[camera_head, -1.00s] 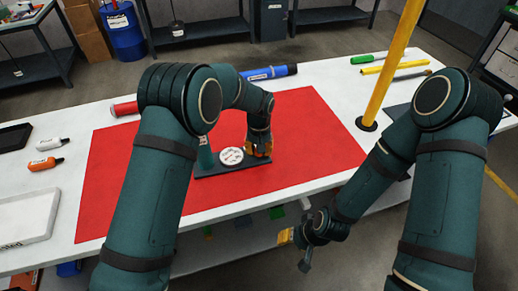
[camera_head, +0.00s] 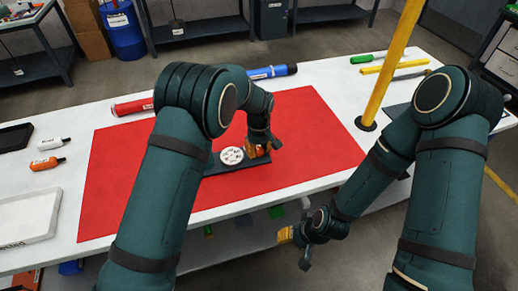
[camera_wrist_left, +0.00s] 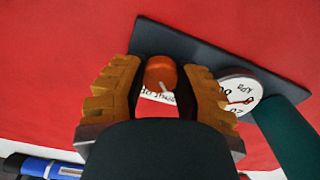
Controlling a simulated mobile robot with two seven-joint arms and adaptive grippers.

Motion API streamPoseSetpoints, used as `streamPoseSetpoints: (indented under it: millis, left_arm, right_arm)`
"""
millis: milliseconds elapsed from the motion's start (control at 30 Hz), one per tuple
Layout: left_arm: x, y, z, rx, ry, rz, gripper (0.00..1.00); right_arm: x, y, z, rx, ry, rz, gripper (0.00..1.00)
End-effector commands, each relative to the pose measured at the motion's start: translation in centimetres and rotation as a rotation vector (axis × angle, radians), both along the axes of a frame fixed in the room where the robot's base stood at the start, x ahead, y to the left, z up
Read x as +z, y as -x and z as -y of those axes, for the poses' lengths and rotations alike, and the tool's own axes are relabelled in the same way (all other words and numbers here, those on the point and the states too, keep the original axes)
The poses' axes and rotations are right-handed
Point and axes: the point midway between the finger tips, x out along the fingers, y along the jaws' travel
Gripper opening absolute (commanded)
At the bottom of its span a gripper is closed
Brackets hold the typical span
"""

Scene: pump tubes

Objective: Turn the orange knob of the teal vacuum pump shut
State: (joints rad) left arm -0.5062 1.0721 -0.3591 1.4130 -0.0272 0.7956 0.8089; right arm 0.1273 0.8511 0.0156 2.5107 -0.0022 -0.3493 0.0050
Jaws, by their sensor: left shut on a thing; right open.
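The vacuum pump's black base plate (camera_head: 222,168) lies on the red mat. Its white dial gauge (camera_head: 231,156) faces up, and the dial also shows at the right of the left wrist view (camera_wrist_left: 241,92). The teal pump body (camera_wrist_left: 287,132) shows there too, but my arm hides it in the head view. The orange knob (camera_wrist_left: 160,72) sits between the fingers of my left gripper (camera_wrist_left: 160,85), which is shut on it. In the head view, my left gripper (camera_head: 258,151) is just right of the dial. My right gripper (camera_head: 304,258) is open and empty, low in front of the table.
The red mat (camera_head: 320,140) has free room around the pump. A yellow pole (camera_head: 392,60) rises at the right of the table. A blue tube (camera_head: 270,72) and a red tube (camera_head: 130,107) lie behind. A white tray (camera_head: 25,218) stands left.

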Motion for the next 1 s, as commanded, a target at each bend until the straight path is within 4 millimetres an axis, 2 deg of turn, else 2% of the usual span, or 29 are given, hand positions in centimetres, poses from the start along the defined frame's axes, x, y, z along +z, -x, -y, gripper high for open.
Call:
streamPoseSetpoints:
  millis: [367, 400, 467, 500, 833, 1000]
  left_arm:
    - [-0.1, 0.0, 0.0, 0.006, 0.0, -0.001, 0.0]
    - [-0.1, 0.0, 0.0, 0.006, 0.0, -0.001, 0.4]
    - [-0.1, 0.0, 0.0, 0.006, 0.0, -0.001, 0.61]
    - [0.0, 0.0, 0.0, 0.006, 0.0, -0.001, 0.66]
    - [0.2, 0.0, 0.0, 0.005, 0.001, 0.0, 0.66]
    - [2.1, -0.1, 0.0, 0.005, 0.002, 0.003, 0.66]
  right_arm:
    - [0.0, 0.0, 0.0, 0.0, 0.0, 0.0, 0.47]
    - [0.0, 0.0, 0.0, 0.0, 0.0, 0.0, 0.47]
    - [0.0, 0.0, 0.0, 0.0, 0.0, 0.0, 0.47]
    - [0.0, 0.0, 0.0, 0.0, 0.0, 0.0, 0.47]
    - [0.0, 0.0, 0.0, 0.0, 0.0, 0.0, 0.47]
    - [0.0, 0.0, 0.0, 0.0, 0.0, 0.0, 0.47]
